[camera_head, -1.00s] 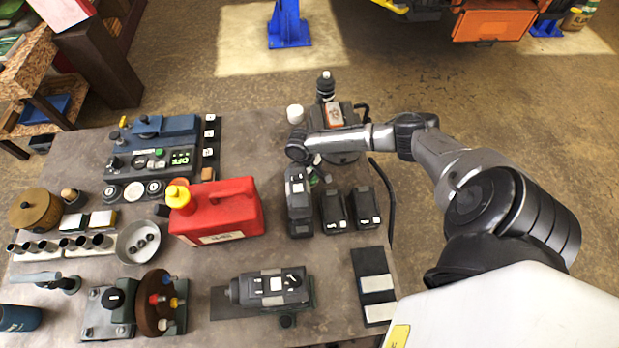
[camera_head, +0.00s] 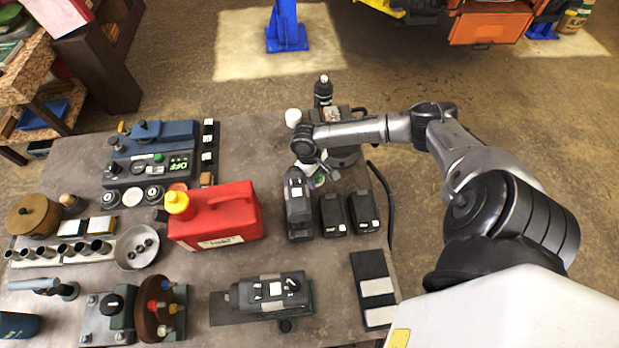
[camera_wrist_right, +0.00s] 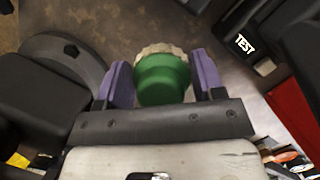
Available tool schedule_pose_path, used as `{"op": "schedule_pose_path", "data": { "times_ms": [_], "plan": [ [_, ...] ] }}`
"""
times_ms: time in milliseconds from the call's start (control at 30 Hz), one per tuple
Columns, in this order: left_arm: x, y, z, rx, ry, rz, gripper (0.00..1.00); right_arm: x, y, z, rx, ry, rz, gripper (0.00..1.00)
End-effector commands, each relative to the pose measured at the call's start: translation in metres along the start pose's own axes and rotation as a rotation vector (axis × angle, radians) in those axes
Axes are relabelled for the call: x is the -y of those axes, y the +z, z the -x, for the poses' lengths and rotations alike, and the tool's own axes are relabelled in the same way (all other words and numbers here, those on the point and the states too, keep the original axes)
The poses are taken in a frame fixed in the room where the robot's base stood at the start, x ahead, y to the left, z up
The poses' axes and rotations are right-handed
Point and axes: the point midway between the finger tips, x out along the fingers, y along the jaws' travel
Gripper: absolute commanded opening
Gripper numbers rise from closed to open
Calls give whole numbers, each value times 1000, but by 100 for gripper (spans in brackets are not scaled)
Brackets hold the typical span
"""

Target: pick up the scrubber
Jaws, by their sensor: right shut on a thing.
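The scrubber (camera_wrist_right: 162,80) is a round green piece with a pale, bristly-looking rim. In the right wrist view it sits between the two purple fingers of my right gripper (camera_wrist_right: 162,84), which is shut on it. In the head view my right gripper (camera_head: 314,168) is at the back right of the bench, and only a bit of green (camera_head: 319,179) shows below the wrist. The wrist hides most of the scrubber there. I cannot tell whether it touches the bench. My left gripper is not in view.
A black tool (camera_head: 298,205) and two black battery-like blocks (camera_head: 334,215) stand just in front of the gripper. A red jerrycan (camera_head: 225,215) is to the left. A dark machine with a bottle (camera_head: 323,90) stands behind. A black cable (camera_head: 386,195) runs along the right.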

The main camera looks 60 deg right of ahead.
Motion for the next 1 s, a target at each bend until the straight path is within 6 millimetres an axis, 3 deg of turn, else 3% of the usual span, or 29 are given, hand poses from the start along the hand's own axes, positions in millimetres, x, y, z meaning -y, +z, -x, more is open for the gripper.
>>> {"op": "schedule_pose_path", "data": {
  "times_ms": [200, 433, 700, 1000],
  "plan": [
    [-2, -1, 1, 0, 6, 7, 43, -14, 43, 13, 2, 3, 1, 37],
    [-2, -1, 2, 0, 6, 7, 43, -24, 78, 24, 1, 3, 1, 37],
    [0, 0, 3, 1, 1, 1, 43, -30, 96, 30, -1, 0, -1, 37],
    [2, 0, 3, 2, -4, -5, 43, -30, 100, 31, -1, -2, -1, 37]
  ]
}}
